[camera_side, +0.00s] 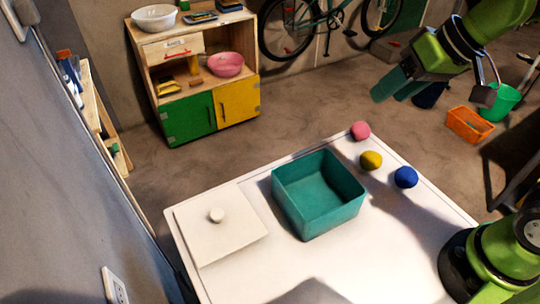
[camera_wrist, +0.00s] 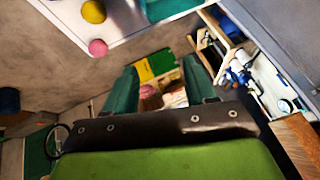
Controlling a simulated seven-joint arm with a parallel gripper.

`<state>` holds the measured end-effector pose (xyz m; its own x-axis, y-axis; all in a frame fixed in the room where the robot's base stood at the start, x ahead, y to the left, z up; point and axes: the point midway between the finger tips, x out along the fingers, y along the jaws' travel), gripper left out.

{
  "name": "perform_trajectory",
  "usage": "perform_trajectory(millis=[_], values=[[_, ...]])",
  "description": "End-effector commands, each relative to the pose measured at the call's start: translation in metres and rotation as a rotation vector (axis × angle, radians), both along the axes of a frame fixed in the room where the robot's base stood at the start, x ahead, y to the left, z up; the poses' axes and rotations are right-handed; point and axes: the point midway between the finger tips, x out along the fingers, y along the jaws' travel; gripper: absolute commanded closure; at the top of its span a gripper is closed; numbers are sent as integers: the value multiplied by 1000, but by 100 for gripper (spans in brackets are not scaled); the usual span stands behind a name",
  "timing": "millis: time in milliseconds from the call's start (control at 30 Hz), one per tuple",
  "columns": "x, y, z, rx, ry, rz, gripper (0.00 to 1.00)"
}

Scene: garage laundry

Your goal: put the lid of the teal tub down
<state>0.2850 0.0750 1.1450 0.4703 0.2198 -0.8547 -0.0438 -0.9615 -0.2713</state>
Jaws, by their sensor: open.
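The teal tub (camera_side: 345,207) stands upright and uncovered on the white table; its inside looks empty. A white square lid with a round knob (camera_side: 218,247) lies flat on the table, to the left of the tub and apart from it. My gripper (camera_side: 398,88) is up in the air at the upper right, beyond the table's far edge, away from both tub and lid. In the wrist view my gripper (camera_wrist: 160,85) has its two teal fingers spread with nothing between them. A teal piece of the tub (camera_wrist: 168,8) shows at the top edge there; the lid cannot be made out.
Pink (camera_side: 360,130), yellow (camera_side: 371,160) and blue (camera_side: 405,177) balls lie on the table (camera_side: 300,275) beyond and right of the tub. A cabinet (camera_side: 187,118) with bowls stands behind. An orange crate (camera_side: 470,125) and green bucket (camera_side: 500,103) are on the floor at right.

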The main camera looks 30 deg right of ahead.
Motion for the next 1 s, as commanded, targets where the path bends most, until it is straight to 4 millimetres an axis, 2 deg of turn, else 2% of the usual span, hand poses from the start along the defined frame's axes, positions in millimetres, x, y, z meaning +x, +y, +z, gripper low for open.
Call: perform_trajectory(millis=[33, 100, 300, 1000], values=[[-14, -14, -2, 20, -26, -62, 44], [-28, -27, -8, 43, -49, -129, 44], [-48, -42, -19, 76, -84, -224, 44], [-49, -43, -20, 78, -84, -228, 44]])
